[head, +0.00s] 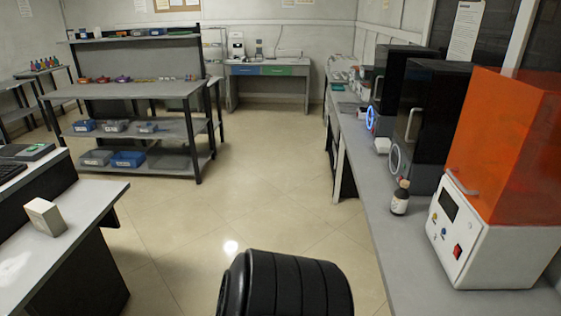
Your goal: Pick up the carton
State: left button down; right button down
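A small pale beige box, which looks like the carton (45,217), stands on the grey-topped table (92,203) at the left. It is near the table's right-hand edge, with nothing touching it. Neither my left gripper nor my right gripper shows in the head view.
The right bench (418,262) holds a brown bottle (400,197) and an orange-covered machine (500,170). A shelved workbench (140,91) stands at the back left.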

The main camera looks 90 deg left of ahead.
aim_at(46, 216)
jog(key=u, duration=4.35)
jog(key=i+l+z, duration=0.1)
jog(key=i, duration=0.35)
jog(key=i+l+z, duration=0.1)
jog(key=i, duration=0.35)
jog(key=l, duration=0.1)
